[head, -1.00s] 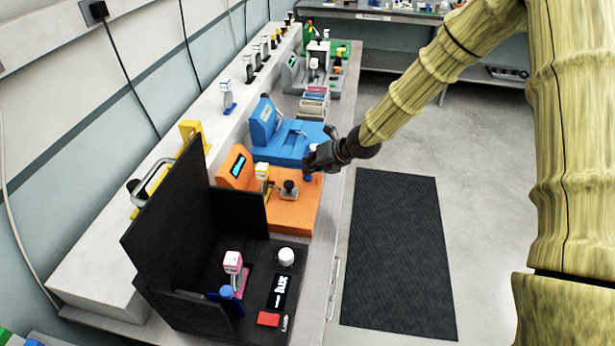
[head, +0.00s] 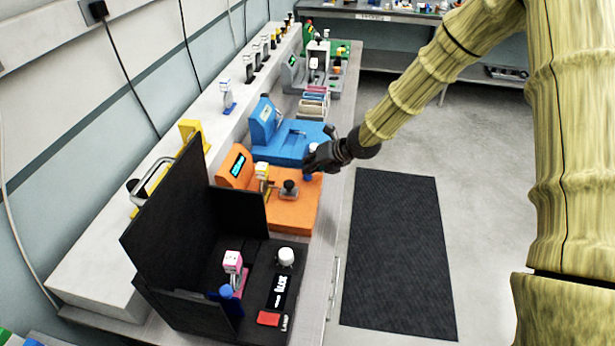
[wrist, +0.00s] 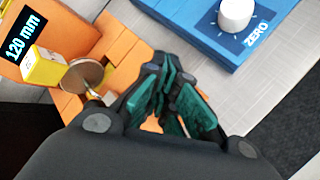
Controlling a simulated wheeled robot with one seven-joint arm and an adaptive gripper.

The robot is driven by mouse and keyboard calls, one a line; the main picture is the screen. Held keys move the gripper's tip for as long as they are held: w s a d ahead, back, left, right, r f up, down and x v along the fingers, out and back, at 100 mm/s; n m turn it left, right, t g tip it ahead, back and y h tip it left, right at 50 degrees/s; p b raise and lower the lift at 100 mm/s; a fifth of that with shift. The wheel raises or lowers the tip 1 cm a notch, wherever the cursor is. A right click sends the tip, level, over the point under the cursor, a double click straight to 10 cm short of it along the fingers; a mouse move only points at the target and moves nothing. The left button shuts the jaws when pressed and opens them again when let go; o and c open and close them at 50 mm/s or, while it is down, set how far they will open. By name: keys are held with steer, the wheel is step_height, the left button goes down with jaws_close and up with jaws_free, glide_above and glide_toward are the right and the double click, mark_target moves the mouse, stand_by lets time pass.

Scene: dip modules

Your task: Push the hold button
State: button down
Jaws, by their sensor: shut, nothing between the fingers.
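No button labelled hold is readable in either view. The orange device (head: 297,211) has a lit display, which reads "120 mm" in the wrist view (wrist: 22,37). It carries a yellow-and-white block (wrist: 42,66) and a round metal disc (wrist: 83,75). My gripper (head: 311,166) is over the right back corner of the orange device, near the blue device (head: 292,153). A small blue piece (head: 307,177) shows just under the fingers. In the wrist view my gripper's teal-padded fingers (wrist: 172,88) are shut and empty, with orange surface beside them. They hide what lies directly beneath; contact cannot be told.
The blue device has a white ZERO knob (wrist: 236,14) close to my gripper. A black station (head: 262,255) with tall panels stands nearer the camera. Several other devices stand farther along the bench. The floor by the dark mat (head: 395,260) is clear.

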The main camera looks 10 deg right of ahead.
steer(key=shift+f, duration=0.35)
steer(key=shift+r, duration=0.5)
stand_by(0.3)
step_height(320, 180, up, 6)
steer(key=p, duration=0.4)
stand_by(0.3)
